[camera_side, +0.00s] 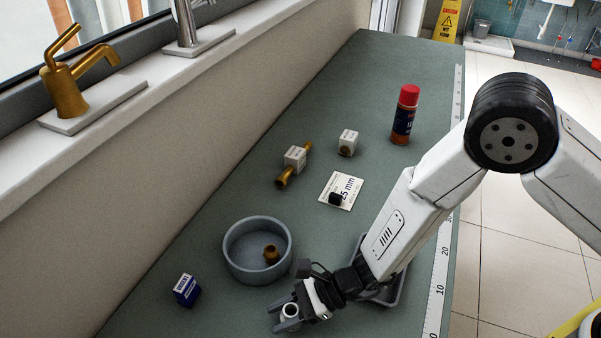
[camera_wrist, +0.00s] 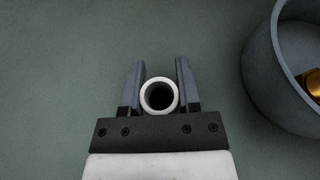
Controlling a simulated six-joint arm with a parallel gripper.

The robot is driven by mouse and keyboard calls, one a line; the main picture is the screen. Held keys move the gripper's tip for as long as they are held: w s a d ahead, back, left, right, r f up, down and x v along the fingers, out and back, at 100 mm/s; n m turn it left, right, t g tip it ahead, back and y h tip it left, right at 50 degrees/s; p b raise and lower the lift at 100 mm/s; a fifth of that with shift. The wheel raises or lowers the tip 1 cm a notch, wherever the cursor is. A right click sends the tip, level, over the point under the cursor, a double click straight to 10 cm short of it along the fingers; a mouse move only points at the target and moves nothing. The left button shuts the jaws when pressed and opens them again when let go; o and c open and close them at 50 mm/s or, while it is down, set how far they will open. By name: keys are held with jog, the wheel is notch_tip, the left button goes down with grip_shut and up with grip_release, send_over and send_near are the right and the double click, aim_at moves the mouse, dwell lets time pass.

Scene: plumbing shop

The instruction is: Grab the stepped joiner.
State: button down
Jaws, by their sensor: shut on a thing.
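My gripper (camera_side: 279,318) is low over the bench at the front, its jaws shut on a white round hollow fitting (camera_side: 290,311). In the wrist view my gripper (camera_wrist: 160,68) has one finger on each side of the fitting (camera_wrist: 145,96), whose open end faces the camera. I cannot tell from its end alone whether the fitting is stepped. A small brass fitting (camera_side: 270,254) stands inside a round grey bowl (camera_side: 236,263). The bowl (camera_wrist: 262,80) and part of the brass fitting (camera_wrist: 313,84) also show at the right of the wrist view.
A blue and white box (camera_side: 187,290) lies left of the bowl. White blocks (camera_side: 295,158) (camera_side: 347,142) with brass parts, a "25 mm" card (camera_side: 345,189) with a black piece (camera_side: 335,199), and a red-capped can (camera_side: 404,115) stand farther back. A grey tray (camera_side: 390,292) is partly behind my arm.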

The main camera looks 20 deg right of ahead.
jog(key=shift+r, duration=0.15)
jog(key=shift+r, duration=0.75)
jog(key=s+d+r, duration=0.9)
jog(key=s+r, duration=0.1)
jog(key=r, duration=0.1)
jog(key=shift+d, duration=0.3)
jog(key=shift+r, duration=0.1)
